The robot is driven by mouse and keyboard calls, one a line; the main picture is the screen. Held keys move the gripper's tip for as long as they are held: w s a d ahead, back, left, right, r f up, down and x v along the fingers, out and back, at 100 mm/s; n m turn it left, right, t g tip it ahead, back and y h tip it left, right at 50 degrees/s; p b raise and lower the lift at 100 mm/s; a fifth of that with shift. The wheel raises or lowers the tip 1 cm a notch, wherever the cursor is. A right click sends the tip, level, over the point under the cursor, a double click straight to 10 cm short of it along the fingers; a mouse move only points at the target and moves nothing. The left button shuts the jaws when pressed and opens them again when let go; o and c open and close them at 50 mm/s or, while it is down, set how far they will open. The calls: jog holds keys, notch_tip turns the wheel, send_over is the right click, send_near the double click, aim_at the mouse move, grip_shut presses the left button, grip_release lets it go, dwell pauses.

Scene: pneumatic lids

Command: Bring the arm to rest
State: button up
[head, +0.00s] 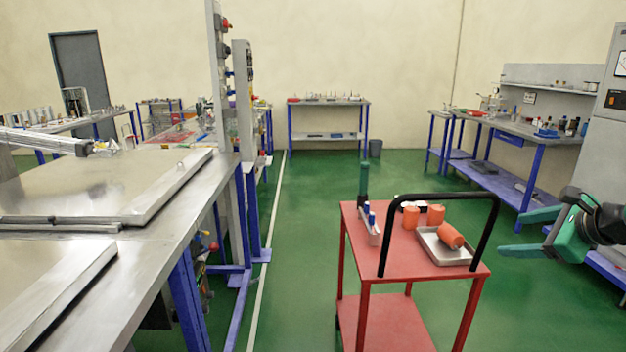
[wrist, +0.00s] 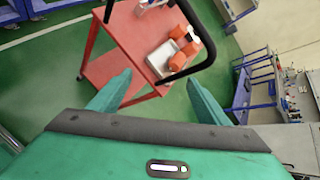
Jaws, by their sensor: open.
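My gripper (head: 523,231) is at the right side of the head view, in the air to the right of the red cart. Its green fingers are apart with nothing between them. In the wrist view my gripper (wrist: 158,92) shows both fingers spread, with the red cart (wrist: 112,75) beyond them. No thing touches the fingers in either view.
The red cart (head: 412,268) with a black handle (head: 487,235) carries a metal tray (head: 430,248), orange cylinders (head: 437,214) and a dark green bottle (head: 363,185). A steel workbench (head: 165,245) stands left. Blue-legged benches (head: 525,140) line the right.

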jog(key=s+a+f+n+g, duration=0.1)
jog(key=s+f+n+g, duration=0.2)
jog(key=s+n, duration=0.3)
jog(key=s+a+f+n+g+h, duration=0.1)
jog(key=s+a+f+n+g, duration=0.1)
jog(key=s+n, duration=0.5)
jog(key=s+a+f+n+g+h, duration=0.1)
jog(key=s+n+g, duration=0.4)
jog(key=s, duration=1.1)
notch_tip(320, 180, down, 3)
jog(key=shift+a+r+n+g, duration=0.1)
jog(key=shift+a+n+g, duration=0.3)
jog(key=shift+a+n, duration=0.3)
jog(key=shift+w+d, duration=0.1)
jog(key=shift+w+f, duration=0.25)
jog(key=shift+w, duration=0.35)
